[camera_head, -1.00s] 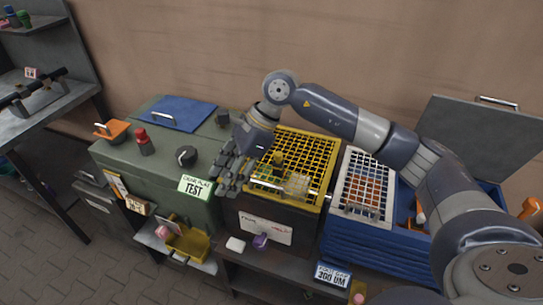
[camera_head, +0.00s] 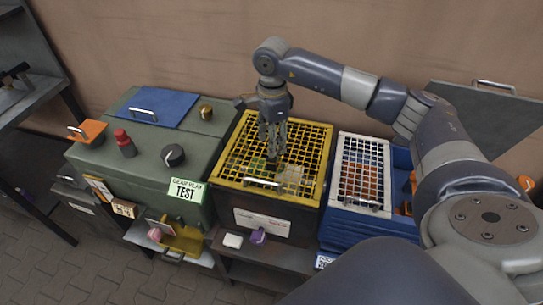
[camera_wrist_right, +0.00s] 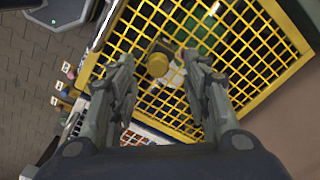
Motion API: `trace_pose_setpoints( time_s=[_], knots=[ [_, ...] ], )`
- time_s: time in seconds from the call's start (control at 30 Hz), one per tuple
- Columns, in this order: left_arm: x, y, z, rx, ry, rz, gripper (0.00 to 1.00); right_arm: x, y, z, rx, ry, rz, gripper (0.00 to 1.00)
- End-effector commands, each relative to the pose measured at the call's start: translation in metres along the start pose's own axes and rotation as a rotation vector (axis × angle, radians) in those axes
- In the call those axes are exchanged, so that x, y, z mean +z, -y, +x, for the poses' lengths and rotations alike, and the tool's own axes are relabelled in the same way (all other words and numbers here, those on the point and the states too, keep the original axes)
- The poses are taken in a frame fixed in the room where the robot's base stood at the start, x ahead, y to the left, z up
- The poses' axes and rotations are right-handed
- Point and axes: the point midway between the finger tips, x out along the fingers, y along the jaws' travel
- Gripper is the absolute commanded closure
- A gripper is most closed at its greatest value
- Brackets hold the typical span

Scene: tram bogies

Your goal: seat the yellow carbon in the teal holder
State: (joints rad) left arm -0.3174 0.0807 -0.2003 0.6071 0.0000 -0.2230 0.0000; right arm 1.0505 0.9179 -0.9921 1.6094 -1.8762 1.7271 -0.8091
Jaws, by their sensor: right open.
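My right gripper (camera_head: 274,156) points down over the yellow grate (camera_head: 318,170) of the dark box. In the right wrist view its two fingers are spread apart, with nothing held between them. A round yellow piece (camera_wrist_right: 157,64) on a dark base shows between the fingers in that view, at the grate. I cannot tell whether it is the yellow carbon, or whether the gripper touches it. In the head view the gripper hides that spot. I cannot make out a teal holder; green shapes (camera_wrist_right: 196,28) lie beneath the mesh. My left gripper is not in view.
A green cabinet (camera_head: 150,168) with a red knob (camera_head: 125,143) and black knob (camera_head: 174,155) stands left. A blue crate (camera_head: 365,232) with a white grate (camera_head: 343,165) stands right. A raised grey lid (camera_head: 490,120) is behind it. A yellow tray (camera_head: 185,240) sits below the cabinet.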

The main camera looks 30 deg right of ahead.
Motion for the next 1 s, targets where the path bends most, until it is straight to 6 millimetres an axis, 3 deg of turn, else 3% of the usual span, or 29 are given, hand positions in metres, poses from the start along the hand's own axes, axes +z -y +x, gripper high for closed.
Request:
trace_pose_setpoints(
  time_s=[0.1,0.23,0.53,0.73,1.0],
  knots=[
    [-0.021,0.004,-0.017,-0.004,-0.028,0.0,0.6,0.001,-0.003,0.013,0.006,-0.001,-0.001,0.56],
    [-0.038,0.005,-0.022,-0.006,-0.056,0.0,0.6,0.001,-0.002,0.032,0.004,0.001,-0.001,0.56],
    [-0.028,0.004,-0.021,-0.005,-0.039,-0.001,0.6,0.001,-0.001,0.04,0.0,0.0,-0.002,0.56],
    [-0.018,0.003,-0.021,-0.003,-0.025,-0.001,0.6,0.001,-0.001,0.039,0.0,0.001,-0.001,0.99],
    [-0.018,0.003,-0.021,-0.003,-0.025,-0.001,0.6,0.001,-0.001,0.039,0.0,0.001,-0.001,1.0]
  ],
)
